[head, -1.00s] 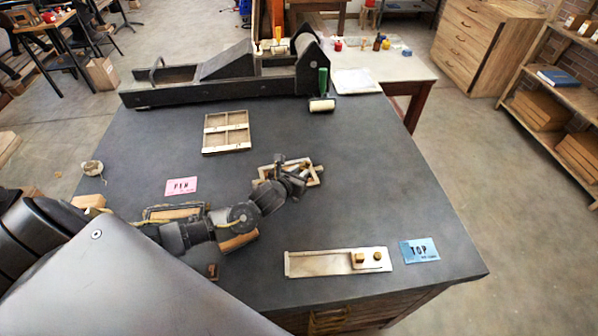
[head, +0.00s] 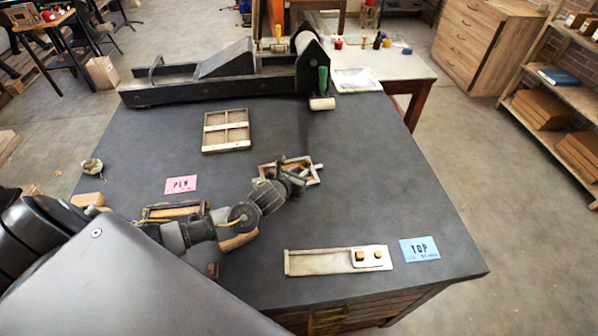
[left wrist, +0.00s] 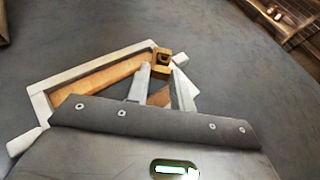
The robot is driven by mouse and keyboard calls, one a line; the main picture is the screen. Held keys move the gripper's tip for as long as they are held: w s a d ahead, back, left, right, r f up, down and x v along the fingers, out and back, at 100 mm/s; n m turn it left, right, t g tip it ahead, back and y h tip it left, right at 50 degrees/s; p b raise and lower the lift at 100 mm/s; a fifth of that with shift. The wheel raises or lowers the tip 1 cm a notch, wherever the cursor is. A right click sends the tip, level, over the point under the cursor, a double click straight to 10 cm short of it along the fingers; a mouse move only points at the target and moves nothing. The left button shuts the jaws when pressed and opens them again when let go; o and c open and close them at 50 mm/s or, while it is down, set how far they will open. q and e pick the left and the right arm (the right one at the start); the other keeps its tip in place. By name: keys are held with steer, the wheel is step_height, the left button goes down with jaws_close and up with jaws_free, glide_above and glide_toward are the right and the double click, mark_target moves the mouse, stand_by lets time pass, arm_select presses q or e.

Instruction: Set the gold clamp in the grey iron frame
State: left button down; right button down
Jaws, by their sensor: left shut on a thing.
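The grey iron frame (left wrist: 90,68) lies on the dark worktop in the left wrist view, with a wooden strip inside. It also shows in the head view (head: 317,168), partly covered by my left gripper (head: 291,180). In the left wrist view the two fingers of my left gripper (left wrist: 162,82) are shut on the gold clamp (left wrist: 163,64). The clamp is at the frame's far corner as the picture runs; I cannot tell whether it rests inside or is just above. In the head view the clamp is hidden by the gripper. My right gripper is not in view.
A pale tray (head: 310,263) with two gold blocks lies at the front, beside the blue TOP card (head: 420,249). A pink card (head: 181,184) and a divided wooden tray (head: 226,141) lie to the left. A large press (head: 220,80) stands along the back edge.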

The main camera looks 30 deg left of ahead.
arm_select(q)
steer(key=shift+f+b, duration=0.3)
steer(key=shift+f, duration=0.2)
steer(key=c, duration=1.1)
jaws_free()
steer(key=shift+c, duration=0.2)
steer(key=shift+r, duration=0.1)
step_height(320, 180, up, 4)
steer(key=p, duration=0.4)
steer(key=shift+r+p, duration=0.15)
steer(key=shift+p, duration=0.25)
steer(key=shift+r+p, duration=0.65)
steer(key=shift+r, duration=0.2)
steer(key=shift+f, duration=0.1)
